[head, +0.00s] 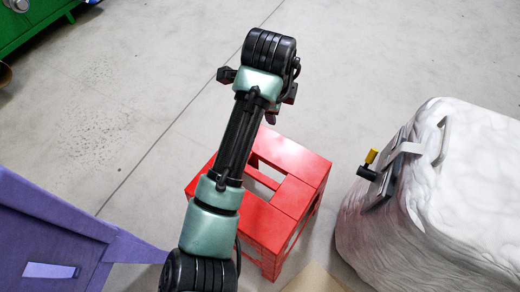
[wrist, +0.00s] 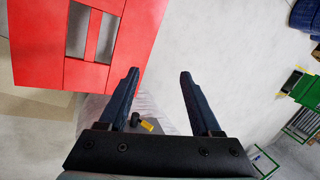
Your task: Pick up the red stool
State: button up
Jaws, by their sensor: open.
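The red stool (head: 295,193) stands on the grey floor in the head view, partly hidden behind my arm. Its top has rectangular slots. In the wrist view the red stool (wrist: 122,38) fills the upper left. My gripper (wrist: 160,75) is open, with its two dark fingers apart and nothing between them. The left finger's tip is close to the stool's edge in the picture; I cannot tell whether it touches. In the head view my gripper is mostly hidden behind my wrist.
A white, rumpled block-like object (head: 445,200) with a yellow-and-black item (head: 369,163) on its side stands to the right of the stool. A purple piece of furniture (head: 50,225) is at the lower left. A green cabinet (head: 30,22) is at the far left. Floor beyond the stool is clear.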

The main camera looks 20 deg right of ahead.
aim_at(261, 177)
jog(key=s+a+f+m+g+y+b, duration=0.1)
jog(key=f, duration=0.3)
jog(key=s+a+f+m+g+b, duration=0.1)
jog(key=s+a+f, duration=0.1)
jog(key=f, duration=0.3)
jog(key=s+a+f+m+g+y+b, duration=0.1)
jog(key=s+a+f+b, duration=0.1)
jog(key=f, duration=0.2)
jog(key=shift+f+y, duration=0.3)
jog(key=shift+g, duration=0.3)
jog(key=f+b, duration=0.2)
jog(key=f, duration=0.1)
jog(key=f+b, duration=0.1)
jog(key=f, duration=0.3)
jog(key=shift+s+a+b, duration=0.1)
jog(key=shift+a+b, duration=0.1)
jog(key=shift+b, duration=0.15)
notch_tip(261, 177, down, 6)
jog(key=b, duration=0.4)
jog(key=shift+a, duration=0.1)
grip_shut()
jog(key=shift+w+r, duration=0.1)
jog(key=shift+w, duration=0.1)
